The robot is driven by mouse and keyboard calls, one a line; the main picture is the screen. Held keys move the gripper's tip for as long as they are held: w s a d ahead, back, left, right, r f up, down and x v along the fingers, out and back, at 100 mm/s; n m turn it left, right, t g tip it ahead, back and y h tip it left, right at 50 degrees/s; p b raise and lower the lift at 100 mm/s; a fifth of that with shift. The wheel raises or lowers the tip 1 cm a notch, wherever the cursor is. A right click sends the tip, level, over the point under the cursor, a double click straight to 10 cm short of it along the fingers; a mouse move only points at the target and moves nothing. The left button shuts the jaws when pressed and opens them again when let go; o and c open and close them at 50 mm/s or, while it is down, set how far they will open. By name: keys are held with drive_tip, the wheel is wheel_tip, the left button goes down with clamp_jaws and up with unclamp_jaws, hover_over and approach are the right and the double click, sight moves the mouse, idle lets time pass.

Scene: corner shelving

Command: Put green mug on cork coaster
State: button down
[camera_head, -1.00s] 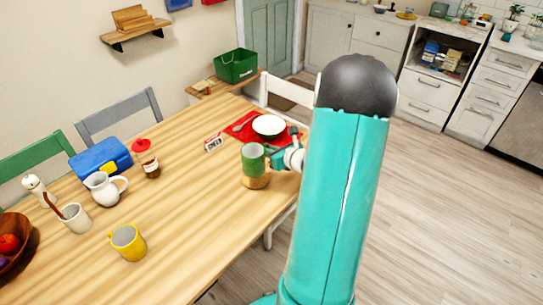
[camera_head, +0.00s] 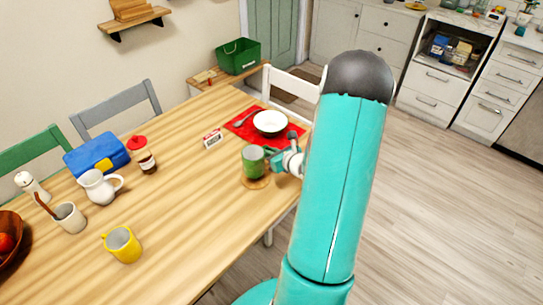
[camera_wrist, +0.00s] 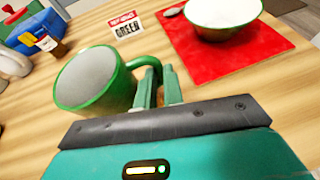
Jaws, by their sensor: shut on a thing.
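The green mug (camera_head: 253,162) is upright at or just above the round cork coaster (camera_head: 256,182), near the table's right edge. I cannot tell whether its base touches the cork. In the wrist view the green mug (camera_wrist: 92,82) is at left with its handle towards my fingers. My gripper (camera_wrist: 158,82) is shut on the handle. In the head view my gripper (camera_head: 276,160) is to the right of the mug, partly hidden by my arm. The coaster is not visible in the wrist view.
A red placemat (camera_head: 244,131) with a white bowl (camera_head: 270,122) lies behind the mug. A small sign reading "green" (camera_head: 212,138) stands to the left. A yellow mug (camera_head: 122,244), white pitcher (camera_head: 100,187) and jar (camera_head: 142,156) stand farther left. Bare wood surrounds the coaster.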

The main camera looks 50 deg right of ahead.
drive_tip(key=f, duration=0.2)
drive_tip(key=shift+s+d+f, duration=0.15)
drive_tip(key=shift+d+f, duration=0.1)
drive_tip(key=shift+f, duration=0.1)
drive_tip(key=shift+a+f, duration=0.1)
drive_tip(key=shift+f, duration=0.15)
drive_tip(key=shift+r, duration=0.1)
drive_tip(key=c, duration=1.5)
unclamp_jaws()
drive_tip(key=shift+f, duration=0.2)
drive_tip(key=shift+r, duration=0.15)
